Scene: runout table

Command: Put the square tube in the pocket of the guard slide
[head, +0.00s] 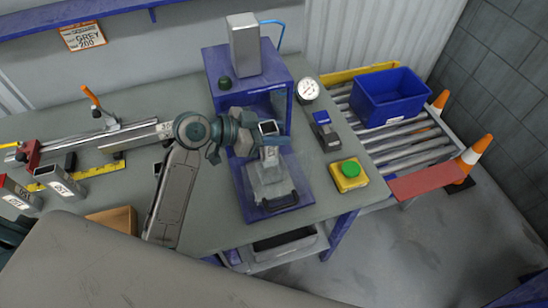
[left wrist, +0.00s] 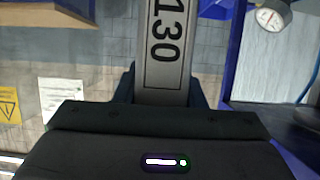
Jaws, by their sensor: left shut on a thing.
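My left gripper (head: 269,142) is shut on the square tube (head: 268,127), which stands roughly upright with its dark open end on top. In the left wrist view the grey tube (left wrist: 165,45) shows a label reading 130, between the fingers. The tube is above the guard slide (head: 278,200), a grey block with a dark handle at the front of the blue press. The gripper covers the pocket and the tube's lower end, so I cannot tell whether the tube is in it. My right gripper is not in view.
The blue press frame (head: 221,70) rises just behind the gripper. A yellow box with a green button (head: 349,172), a gauge (head: 307,90) and a blue device (head: 325,130) stand to the right. Other labelled tubes (head: 62,181) lie at the left. A blue bin (head: 388,100) sits on rollers.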

